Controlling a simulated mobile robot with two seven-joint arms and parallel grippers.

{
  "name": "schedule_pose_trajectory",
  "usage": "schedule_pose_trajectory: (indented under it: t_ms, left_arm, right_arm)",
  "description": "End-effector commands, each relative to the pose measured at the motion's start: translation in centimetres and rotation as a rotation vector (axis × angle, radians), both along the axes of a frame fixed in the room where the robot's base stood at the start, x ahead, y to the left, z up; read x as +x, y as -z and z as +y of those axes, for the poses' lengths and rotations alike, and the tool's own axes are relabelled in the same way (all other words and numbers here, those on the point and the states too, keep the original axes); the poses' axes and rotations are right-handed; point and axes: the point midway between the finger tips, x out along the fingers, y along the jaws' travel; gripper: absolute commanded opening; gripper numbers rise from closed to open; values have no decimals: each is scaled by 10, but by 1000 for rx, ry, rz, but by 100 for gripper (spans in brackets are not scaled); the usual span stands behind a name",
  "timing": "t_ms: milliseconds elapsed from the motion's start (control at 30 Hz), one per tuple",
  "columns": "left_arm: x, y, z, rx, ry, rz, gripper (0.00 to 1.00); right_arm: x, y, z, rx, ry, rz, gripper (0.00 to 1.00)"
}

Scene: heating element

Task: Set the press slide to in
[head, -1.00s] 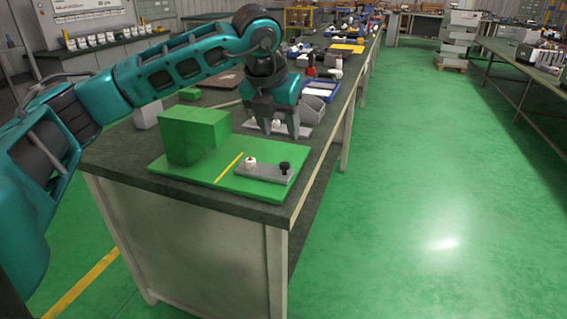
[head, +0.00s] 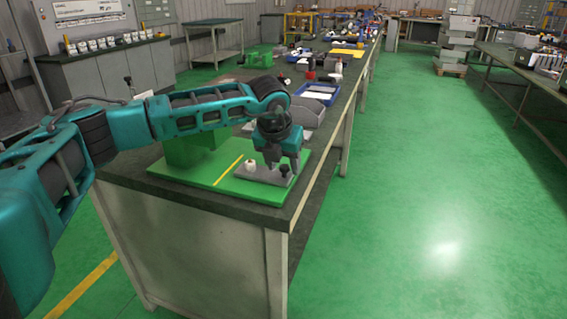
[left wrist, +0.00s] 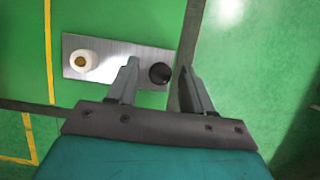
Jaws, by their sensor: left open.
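The press is a green base plate (head: 225,188) with a green block (head: 190,152) on it, at the near end of the bench. A grey slide plate (head: 264,173) lies on the base, right of a yellow line (head: 228,170). It carries a white knob (head: 250,167) and a black knob (head: 284,170). My left gripper (head: 283,162) points down over the black knob. In the left wrist view the black knob (left wrist: 160,73) appears between the open fingers, closer to the left one; contact cannot be told. The white knob (left wrist: 83,61) is to its left. My right gripper is not in view.
My left arm hides part of the green block and the bench behind it. A grey bin (head: 300,114) and a blue tray (head: 319,92) stand further back on the bench. The bench's right edge is close to the base plate; open green floor (head: 440,190) lies beyond.

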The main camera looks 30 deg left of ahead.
Motion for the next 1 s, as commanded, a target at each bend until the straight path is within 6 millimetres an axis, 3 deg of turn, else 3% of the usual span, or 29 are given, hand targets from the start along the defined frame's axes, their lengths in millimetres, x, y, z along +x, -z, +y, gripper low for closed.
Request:
schedule_pose_trajectory:
  t_ms: [233,733,1000]
  left_arm:
    - [0,0,0,0,0,0,49]
    - [0,0,0,0,0,0,1]
    - [0,0,0,0,-1,0,0]
  right_arm:
    - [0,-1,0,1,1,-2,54]
    - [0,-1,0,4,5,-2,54]
    - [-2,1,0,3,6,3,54]
